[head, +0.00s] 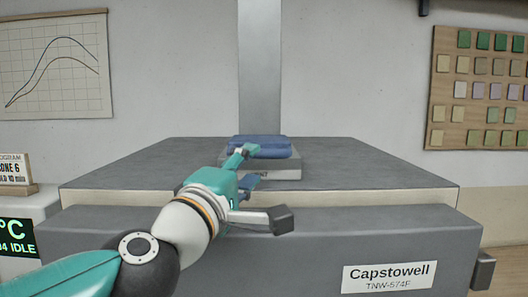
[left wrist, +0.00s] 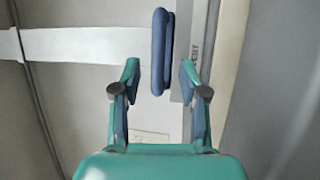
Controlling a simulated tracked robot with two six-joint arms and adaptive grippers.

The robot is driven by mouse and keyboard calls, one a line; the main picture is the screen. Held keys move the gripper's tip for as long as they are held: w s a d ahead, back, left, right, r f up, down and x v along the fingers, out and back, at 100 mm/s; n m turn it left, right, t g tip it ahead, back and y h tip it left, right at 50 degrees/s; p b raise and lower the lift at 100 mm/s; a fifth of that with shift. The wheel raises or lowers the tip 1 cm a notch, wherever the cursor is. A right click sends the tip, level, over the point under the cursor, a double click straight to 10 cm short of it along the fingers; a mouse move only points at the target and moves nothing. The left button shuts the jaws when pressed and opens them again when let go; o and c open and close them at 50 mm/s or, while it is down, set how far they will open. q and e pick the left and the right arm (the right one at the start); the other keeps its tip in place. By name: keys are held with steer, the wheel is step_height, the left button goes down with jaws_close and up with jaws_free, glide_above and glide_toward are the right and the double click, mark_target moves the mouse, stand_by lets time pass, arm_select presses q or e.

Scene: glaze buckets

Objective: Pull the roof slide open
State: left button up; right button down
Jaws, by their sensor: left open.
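The roof slide shows in the head view as a low grey block (head: 285,173) with a blue grip (head: 265,147) on top, on the roof of the grey kiln (head: 120,180). Part of its lettering is hidden behind my left gripper (head: 266,186), which is open in front of it, fingers spread. In the left wrist view the blue grip (left wrist: 161,50) stands as an upright bar. Its lower end appears between the two fingers of the left gripper (left wrist: 160,65), with gaps on both sides. I cannot tell its depth relative to the fingertips. My right gripper is not in view.
A grey vertical post (head: 260,65) rises behind the slide. The roof is clear on both sides. A temperature display (head: 16,237) and a small sign (head: 14,170) stand at the left. A latch block (head: 483,270) sticks out at the kiln's right.

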mark_target(261, 157)
arm_select(q)
steer(key=p+x, duration=0.1)
steer(key=x, duration=0.5)
steer(key=shift+w, duration=0.15)
steer(key=shift+d, duration=0.1)
jaws_close()
